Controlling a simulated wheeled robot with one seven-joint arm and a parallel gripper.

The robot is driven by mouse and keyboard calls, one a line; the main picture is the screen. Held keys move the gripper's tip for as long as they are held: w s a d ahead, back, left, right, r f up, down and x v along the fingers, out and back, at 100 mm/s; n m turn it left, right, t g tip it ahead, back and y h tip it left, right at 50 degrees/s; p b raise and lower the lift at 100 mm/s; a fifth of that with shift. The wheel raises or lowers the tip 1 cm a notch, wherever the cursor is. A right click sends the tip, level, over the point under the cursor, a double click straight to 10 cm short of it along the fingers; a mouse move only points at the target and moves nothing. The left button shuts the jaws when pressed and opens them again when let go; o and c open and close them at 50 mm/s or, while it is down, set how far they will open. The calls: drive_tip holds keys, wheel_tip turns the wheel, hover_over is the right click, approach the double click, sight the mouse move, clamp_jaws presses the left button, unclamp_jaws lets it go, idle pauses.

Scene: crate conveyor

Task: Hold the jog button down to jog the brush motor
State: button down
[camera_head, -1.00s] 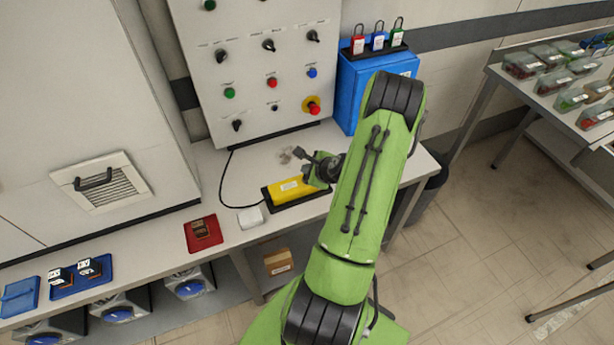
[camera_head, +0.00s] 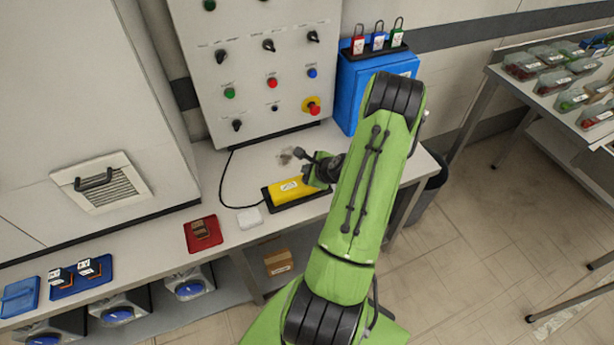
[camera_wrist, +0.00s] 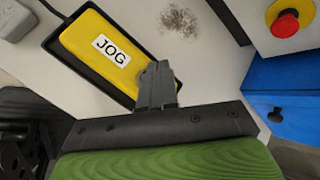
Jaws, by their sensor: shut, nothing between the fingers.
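The jog button is a yellow bar labelled JOG in a black tray on the bench. It shows in the head view (camera_head: 290,189) and in the wrist view (camera_wrist: 100,48). My gripper (camera_wrist: 158,75) is shut and empty. In the wrist view its fingertips overlap the right end of the yellow bar; I cannot tell whether they touch or press it. In the head view my arm hides the gripper's fingertips and the right end of the button.
A control panel (camera_head: 255,75) with knobs and a red emergency stop (camera_head: 313,107) stands behind. A blue box (camera_head: 347,95) with padlocks is right of it. A white block (camera_head: 249,218) and red mat (camera_head: 203,234) lie left. A cable runs from the button's left.

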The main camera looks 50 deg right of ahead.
drive_tip(key=shift+f, duration=0.1)
idle(0.3)
drive_tip(key=shift+f+b, duration=0.35)
drive_tip(key=shift+b, duration=0.05)
drive_tip(key=shift+f+b, duration=0.35)
drive_tip(key=shift+f, duration=0.1)
idle(2.1)
idle(0.8)
drive_tip(key=shift+r+p, duration=0.7)
drive_tip(key=shift+r, duration=0.2)
wheel_tip(320, 180, up, 5)
drive_tip(key=p, duration=0.4)
drive_tip(key=shift+r, duration=0.1)
